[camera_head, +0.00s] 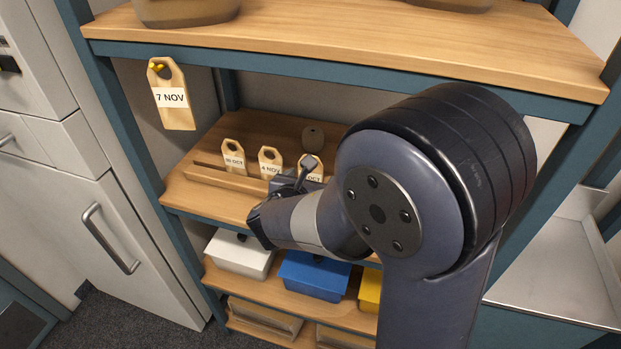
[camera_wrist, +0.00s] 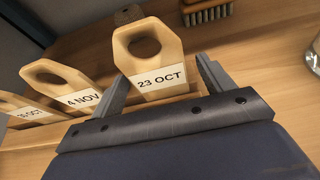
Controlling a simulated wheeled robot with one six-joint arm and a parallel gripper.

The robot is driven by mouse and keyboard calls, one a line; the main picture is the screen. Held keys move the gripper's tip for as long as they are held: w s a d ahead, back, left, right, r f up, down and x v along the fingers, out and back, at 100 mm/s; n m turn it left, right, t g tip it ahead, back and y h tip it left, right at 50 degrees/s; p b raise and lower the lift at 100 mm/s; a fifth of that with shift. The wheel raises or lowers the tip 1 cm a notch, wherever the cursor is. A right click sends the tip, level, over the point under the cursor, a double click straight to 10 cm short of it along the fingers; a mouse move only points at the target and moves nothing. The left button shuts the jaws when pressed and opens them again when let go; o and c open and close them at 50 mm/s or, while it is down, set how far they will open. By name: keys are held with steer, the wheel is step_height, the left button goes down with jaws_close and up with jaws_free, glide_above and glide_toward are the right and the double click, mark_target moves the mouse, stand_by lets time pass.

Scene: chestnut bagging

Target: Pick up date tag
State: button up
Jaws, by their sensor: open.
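Several wooden date tags stand in a slotted wooden holder (camera_head: 215,179) on the middle shelf. In the wrist view, the tag reading 23 OCT (camera_wrist: 149,62) stands between the two fingers of my gripper (camera_wrist: 162,82). The fingers are open, one on each side of it. To its left stand the tag reading 4 NOV (camera_wrist: 62,82) and another OCT tag (camera_wrist: 22,112), whose number is hard to read. In the head view, my gripper (camera_head: 296,178) is at the rightmost tag (camera_head: 312,168) and partly covers it. A separate tag reading 7 NOV (camera_head: 172,97) hangs from a yellow peg on the shelf frame.
A brush (camera_wrist: 190,14) lies behind the tags, and a glass-like object (camera_wrist: 314,56) stands at the right edge of the wrist view. The upper shelf (camera_head: 350,40) overhangs the tags. Boxes in white (camera_head: 240,252), blue (camera_head: 314,276) and yellow (camera_head: 370,288) sit below.

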steer(key=shift+w+d+f, duration=0.15)
steer(key=shift+w+f, duration=0.05)
steer(key=shift+w, duration=0.15)
steer(key=shift+c, duration=0.2)
steer(key=c, duration=0.9)
step_height(320, 180, up, 10)
steer(key=shift+r+p, duration=0.1)
steer(key=shift+p, duration=0.9)
steer(key=s+a+p, duration=0.2)
steer(key=s+a, duration=0.2)
steer(key=s, duration=0.7)
steer(key=s+a+p, duration=0.2)
steer(key=s+a, duration=0.3)
steer(key=s, duration=0.7)
steer(key=shift+a, duration=0.2)
